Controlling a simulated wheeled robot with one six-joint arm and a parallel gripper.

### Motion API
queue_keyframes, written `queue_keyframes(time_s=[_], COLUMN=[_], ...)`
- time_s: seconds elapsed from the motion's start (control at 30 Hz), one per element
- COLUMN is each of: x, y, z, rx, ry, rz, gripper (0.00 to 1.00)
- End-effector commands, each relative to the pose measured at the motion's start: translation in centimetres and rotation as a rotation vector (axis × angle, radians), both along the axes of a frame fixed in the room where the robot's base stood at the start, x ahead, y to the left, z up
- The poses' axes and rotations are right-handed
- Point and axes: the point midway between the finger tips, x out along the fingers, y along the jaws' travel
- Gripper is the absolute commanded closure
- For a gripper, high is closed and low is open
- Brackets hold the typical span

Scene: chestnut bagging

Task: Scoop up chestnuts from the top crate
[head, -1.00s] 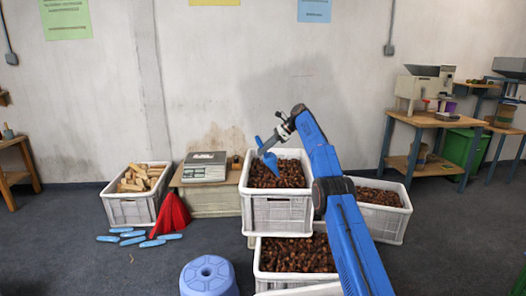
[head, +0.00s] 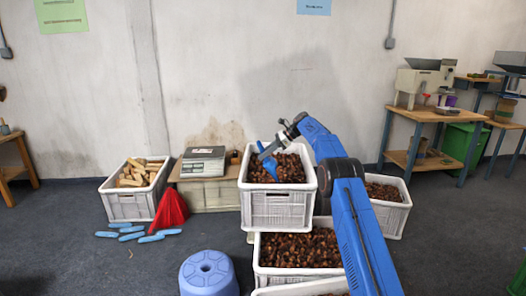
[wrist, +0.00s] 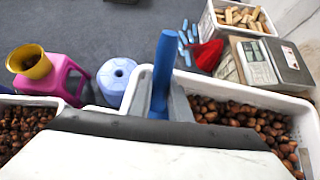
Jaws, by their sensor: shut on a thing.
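The top crate (head: 277,212) is white, stands on other crates in the middle of the head view, and is full of brown chestnuts (head: 290,170). My gripper (head: 284,137) is above its back left part and shut on a blue scoop (head: 268,164). The scoop points down, with its lower end at the chestnuts; whether it is dug into them is too small to tell. In the wrist view a blue part of the scoop (wrist: 162,75) stands upright at the middle, and the crate's chestnuts (wrist: 240,118) show to the right.
A lower crate (head: 300,273) of chestnuts stands in front, and another (head: 392,217) behind my arm. A scale (head: 203,162) stands left of the top crate, near a red cone-shaped thing (head: 170,210). A blue stool (head: 208,275) stands on the floor at front.

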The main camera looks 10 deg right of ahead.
Motion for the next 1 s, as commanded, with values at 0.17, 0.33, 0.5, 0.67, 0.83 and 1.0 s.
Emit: queue_keyframes(time_s=[0.17,0.33,0.5,0.67,0.83,1.0], x=[-0.1,0.0,0.0,-0.1,-0.2,-0.2], y=[-0.3,-0.5,-1.3,-2.4,-3.4,-4.6], z=[-1.6,-3.1,-4.2,-5.2,-6.1,-7.1], rx=[0.016,0.033,0.032,0.016,0.000,-0.017], ry=[0.001,-0.001,-0.002,-0.001,-0.001,0.001], rz=[-0.001,-0.002,-0.002,-0.001,-0.001,-0.001], gripper=[1.00,1.00,1.00,1.00,1.00,1.00])
